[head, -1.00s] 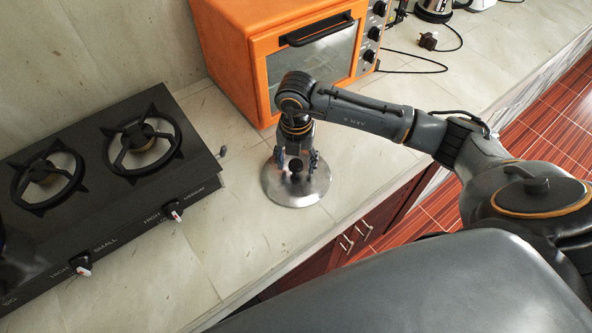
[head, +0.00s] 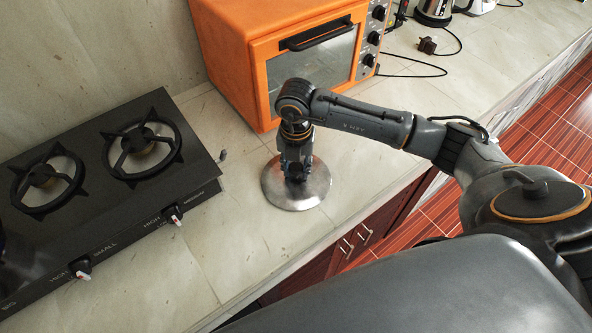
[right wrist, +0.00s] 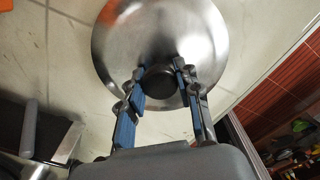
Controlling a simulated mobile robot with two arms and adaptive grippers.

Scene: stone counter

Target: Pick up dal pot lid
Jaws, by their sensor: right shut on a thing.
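The dal pot lid is a round, shiny steel disc (head: 316,190) lying on the stone counter in the head view, in front of the orange oven. Its dark knob (right wrist: 160,80) shows at its middle in the right wrist view. My right gripper (head: 296,176) is above the lid, pointing down, and is shut on the knob. In the right wrist view its blue-padded fingers (right wrist: 157,82) are on either side of the knob. The gripper hides the knob in the head view. My left gripper is not in view.
A black gas stove (head: 130,215) with two visible burners stands to the left. An orange oven (head: 235,60) stands close behind the lid. The counter's front edge drops to red cabinets (head: 375,215) on the right. The counter (head: 235,235) left of the lid is bare.

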